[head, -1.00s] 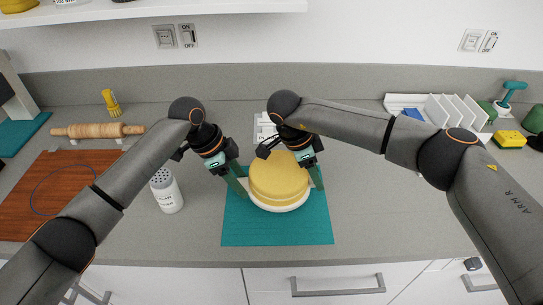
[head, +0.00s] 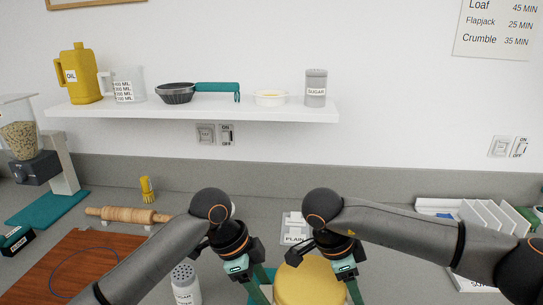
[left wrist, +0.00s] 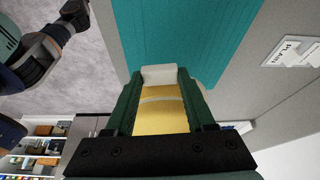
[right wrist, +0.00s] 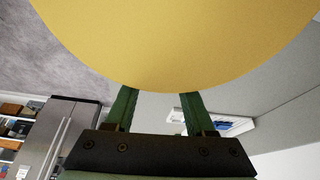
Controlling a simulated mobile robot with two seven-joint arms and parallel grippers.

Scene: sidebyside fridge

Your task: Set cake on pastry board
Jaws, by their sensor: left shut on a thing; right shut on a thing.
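The yellow round cake (head: 305,281) is at the bottom edge of the head view, its lower part cut off. My left gripper (head: 262,291) is at its left side and my right gripper (head: 353,290) at its right side, both shut on it. In the left wrist view, yellow cake (left wrist: 162,117) and a white piece show between the fingers. In the right wrist view, the cake (right wrist: 180,40) fills the top and hides the fingertips. The reddish-brown pastry board (head: 88,258), with a thin dark ring on it, lies at the left.
A teal mat (left wrist: 190,40) is by the cake. A white shaker (head: 184,285) stands between cake and board. A plain-labelled packet (head: 295,229) is behind the cake. A shelf (head: 200,111) hangs above.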

